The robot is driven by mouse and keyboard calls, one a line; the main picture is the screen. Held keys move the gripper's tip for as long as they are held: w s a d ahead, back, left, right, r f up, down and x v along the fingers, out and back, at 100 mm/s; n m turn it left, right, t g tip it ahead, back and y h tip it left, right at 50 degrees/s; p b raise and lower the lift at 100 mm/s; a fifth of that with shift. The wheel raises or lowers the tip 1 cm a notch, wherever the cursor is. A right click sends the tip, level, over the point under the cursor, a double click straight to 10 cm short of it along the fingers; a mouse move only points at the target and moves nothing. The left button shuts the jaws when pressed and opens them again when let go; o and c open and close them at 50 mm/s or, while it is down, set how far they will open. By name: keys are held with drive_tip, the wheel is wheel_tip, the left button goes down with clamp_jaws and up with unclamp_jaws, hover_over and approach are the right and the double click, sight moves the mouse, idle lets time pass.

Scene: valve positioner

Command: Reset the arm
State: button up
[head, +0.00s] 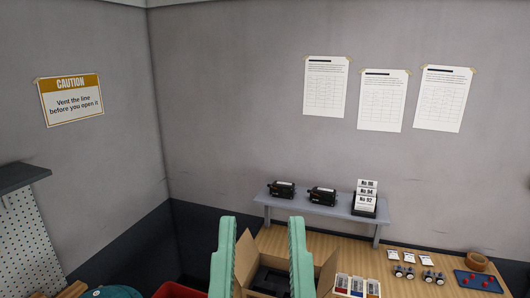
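My gripper (262,224) is at the bottom centre of the head view, with its two teal fingers pointing up and set wide apart. Nothing is clasped between the fingertips. The rest of my arm is below the picture's edge. An open cardboard box (245,262) shows behind and between the fingers, with something dark inside that I cannot make out. Whether the fingers touch the box cannot be told.
A wooden bench (395,255) holds small parts bins (357,286), several small fittings, a blue tray (478,281) and a brown round container (476,261).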

wheel_tip(320, 180, up, 9)
drive_tip(key=p, duration=0.5)
